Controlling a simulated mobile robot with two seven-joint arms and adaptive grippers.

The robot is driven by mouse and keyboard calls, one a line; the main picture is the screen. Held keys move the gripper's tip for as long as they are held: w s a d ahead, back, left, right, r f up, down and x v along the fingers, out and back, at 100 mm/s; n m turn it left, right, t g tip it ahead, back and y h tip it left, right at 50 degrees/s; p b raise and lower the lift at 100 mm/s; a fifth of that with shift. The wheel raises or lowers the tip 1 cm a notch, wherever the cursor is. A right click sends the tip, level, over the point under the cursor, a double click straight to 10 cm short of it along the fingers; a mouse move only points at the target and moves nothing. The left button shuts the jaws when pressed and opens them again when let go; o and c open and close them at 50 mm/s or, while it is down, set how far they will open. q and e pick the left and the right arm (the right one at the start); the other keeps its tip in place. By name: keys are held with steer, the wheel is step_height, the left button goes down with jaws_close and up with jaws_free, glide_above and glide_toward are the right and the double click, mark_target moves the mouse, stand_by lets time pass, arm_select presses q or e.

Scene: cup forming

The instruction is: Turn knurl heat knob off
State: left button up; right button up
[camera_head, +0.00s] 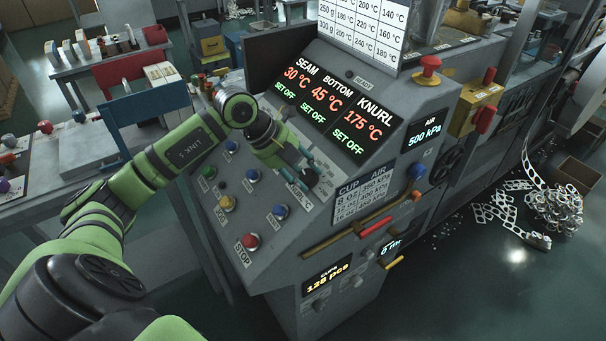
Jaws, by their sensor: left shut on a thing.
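The grey control panel (325,215) fills the middle of the head view. Its KNURL display (362,128) reads 175 °C in red, with SET OFF in green below. My left gripper (309,178) reaches the sloped panel below the displays and is shut on a small knob there, taken to be the knurl heat knob. The fingers hide the knob, so its pointer cannot be seen. The SEAM (296,80) and BOTTOM (326,98) displays read 30 °C and 45 °C, both SET OFF. My right gripper is not in view.
Blue, green and yellow buttons and a red STOP button (249,241) lie left of and below the gripper. A red mushroom button (429,68) stands at the panel's top. Levers (372,225) stick out at lower right. Scrap strips (510,212) lie on the floor at right.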

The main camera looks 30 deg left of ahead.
arm_select(q)
steer(key=shift+s+d+f+n, duration=0.15)
steer(key=shift+s+f+n, duration=0.15)
steer(key=shift+n, duration=0.7)
steer(key=shift+w, duration=0.1)
steer(key=o, duration=1.1)
steer(key=shift+w+d+r, duration=0.1)
steer(key=shift+r, duration=0.05)
steer(key=shift+v, duration=6)
